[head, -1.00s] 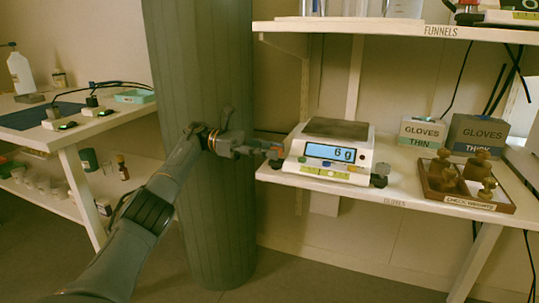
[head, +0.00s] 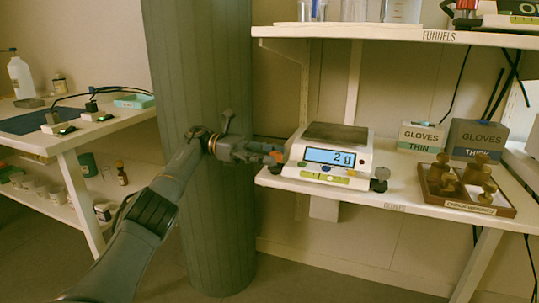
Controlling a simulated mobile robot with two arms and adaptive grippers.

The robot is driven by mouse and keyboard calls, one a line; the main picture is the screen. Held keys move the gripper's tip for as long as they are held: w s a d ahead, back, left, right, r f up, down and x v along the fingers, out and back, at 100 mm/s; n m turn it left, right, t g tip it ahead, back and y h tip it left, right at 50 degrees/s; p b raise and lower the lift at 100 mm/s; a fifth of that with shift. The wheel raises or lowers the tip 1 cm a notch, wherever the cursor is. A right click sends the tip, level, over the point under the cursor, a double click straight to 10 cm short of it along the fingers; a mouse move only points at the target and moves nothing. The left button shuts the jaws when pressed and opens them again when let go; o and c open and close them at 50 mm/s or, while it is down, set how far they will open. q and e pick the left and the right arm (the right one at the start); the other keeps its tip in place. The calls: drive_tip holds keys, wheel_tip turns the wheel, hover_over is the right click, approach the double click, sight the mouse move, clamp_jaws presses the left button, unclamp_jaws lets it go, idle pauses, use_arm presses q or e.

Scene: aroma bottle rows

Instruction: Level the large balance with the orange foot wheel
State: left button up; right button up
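The large balance (head: 327,157) stands at the left end of the shelf, with a grey pan on top and a lit blue display (head: 329,156) reading 2 g. Its orange foot wheel (head: 277,157) is at its left side, partly hidden by my fingers. A dark grey foot wheel (head: 380,178) shows at its right front corner. My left gripper (head: 272,152) reaches in from the left, with its fingertips closed about the orange wheel. My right gripper is not in view.
Two glove boxes, thin (head: 420,137) and thick (head: 476,139), stand right of the balance. A wooden tray (head: 507,208) holds several brass weights. A thick grey-green column (head: 205,60) stands behind my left arm. An upper shelf (head: 390,33) hangs above the balance.

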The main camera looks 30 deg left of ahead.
use_arm(q)
wheel_tip(320, 180, up, 10)
idle(0.5)
